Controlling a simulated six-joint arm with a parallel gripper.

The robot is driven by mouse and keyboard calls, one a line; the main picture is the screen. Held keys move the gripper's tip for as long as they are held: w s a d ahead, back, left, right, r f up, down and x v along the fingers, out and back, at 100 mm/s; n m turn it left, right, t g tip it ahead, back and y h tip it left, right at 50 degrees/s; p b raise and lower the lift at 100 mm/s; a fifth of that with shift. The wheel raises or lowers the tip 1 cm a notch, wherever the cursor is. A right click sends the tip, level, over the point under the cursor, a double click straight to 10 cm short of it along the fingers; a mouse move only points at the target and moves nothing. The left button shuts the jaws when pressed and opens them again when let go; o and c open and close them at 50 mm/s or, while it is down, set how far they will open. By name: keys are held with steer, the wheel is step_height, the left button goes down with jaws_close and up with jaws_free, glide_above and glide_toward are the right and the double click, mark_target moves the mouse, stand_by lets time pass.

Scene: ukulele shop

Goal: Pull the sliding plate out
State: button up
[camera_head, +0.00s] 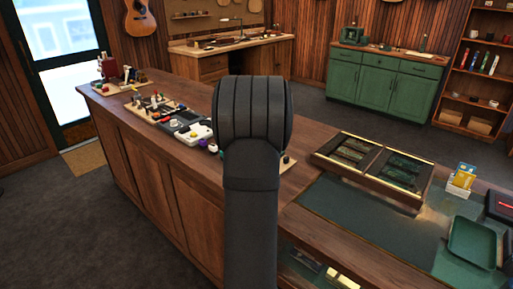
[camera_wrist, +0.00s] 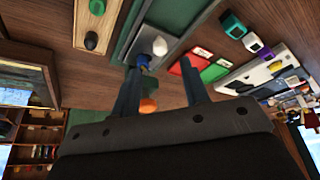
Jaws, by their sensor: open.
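My gripper (camera_wrist: 163,72) shows in the wrist view with its two dark fingers spread apart and nothing clearly held between them. Beyond the fingertips is a grey plate-like panel (camera_wrist: 148,38) with a pale rounded knob (camera_wrist: 160,46) on it. I cannot tell for certain whether this is the sliding plate. A small blue thing (camera_wrist: 143,60) is close to the left fingertip; whether they touch is unclear. An orange rounded thing (camera_wrist: 148,106) shows between the fingers. In the head view my dark arm covers the middle of the counter, and the gripper is hidden.
The long wooden counter (camera_head: 125,106) holds trays of small items and a white device (camera_head: 194,134). A two-part display tray (camera_head: 352,150) and a green tray (camera_head: 472,243) are at right. Red (camera_wrist: 192,77) and green (camera_wrist: 215,70) flat pieces lie beside the right finger.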

steer(key=x, duration=0.6)
steer(key=shift+w+f, duration=0.1)
steer(key=shift+f, duration=0.2)
jaws_close()
